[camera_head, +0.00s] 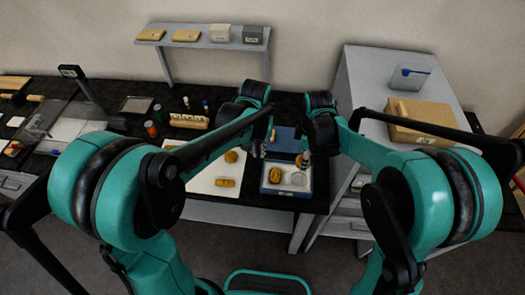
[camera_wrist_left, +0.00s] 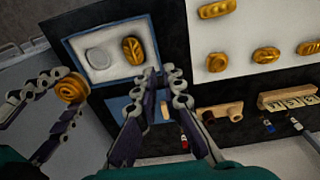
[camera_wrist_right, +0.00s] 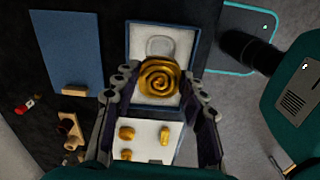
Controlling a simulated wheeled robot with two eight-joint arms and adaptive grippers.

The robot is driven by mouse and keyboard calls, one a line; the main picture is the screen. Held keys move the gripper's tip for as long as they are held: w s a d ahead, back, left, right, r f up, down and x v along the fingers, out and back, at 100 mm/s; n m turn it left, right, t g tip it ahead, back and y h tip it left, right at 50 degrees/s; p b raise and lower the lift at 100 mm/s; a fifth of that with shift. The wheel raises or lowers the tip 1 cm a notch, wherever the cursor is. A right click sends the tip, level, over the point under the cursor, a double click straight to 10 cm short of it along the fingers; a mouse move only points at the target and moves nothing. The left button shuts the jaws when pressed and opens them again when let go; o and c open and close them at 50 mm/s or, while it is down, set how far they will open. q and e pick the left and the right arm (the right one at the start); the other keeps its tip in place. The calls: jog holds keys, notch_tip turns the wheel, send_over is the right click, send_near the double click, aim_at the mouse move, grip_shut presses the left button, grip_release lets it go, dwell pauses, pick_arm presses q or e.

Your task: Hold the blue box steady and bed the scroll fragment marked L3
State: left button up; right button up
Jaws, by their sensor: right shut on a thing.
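The blue box (camera_head: 290,193) is open, with a pale lining. It holds a gold leaf-patterned fragment (camera_wrist_left: 133,50) beside an empty grey recess (camera_wrist_left: 98,58). A gold spiral scroll fragment (camera_wrist_right: 160,77) is between the fingers of my right gripper (camera_head: 305,158), held apart from the recess; no L3 mark is legible. In the left wrist view this fragment (camera_wrist_left: 72,88) hangs beside the box. My left gripper (camera_wrist_left: 163,73) has its fingertips close together at the box's edge. Whether they pinch the wall is unclear.
A blue panel (camera_wrist_right: 75,50) lies behind the box. A white board (camera_head: 203,184) with several gold fragments lies left of the box. Small bottles and a block with pale tiles (camera_head: 188,121) stand farther left. A grey cabinet with a wooden box (camera_head: 420,120) stands right.

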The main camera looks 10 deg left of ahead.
aim_at(300, 180)
pick_arm(q)
jog(key=shift+g, duration=0.3)
jog(key=f, duration=0.9)
jog(key=w+d+f, duration=0.1)
jog(key=f, duration=0.4)
grip_shut()
pick_arm(e)
jog(key=shift+f, duration=0.1)
notch_tip(300, 180, down, 11)
jog(key=shift+r, duration=0.2)
jog(key=shift+f, duration=0.1)
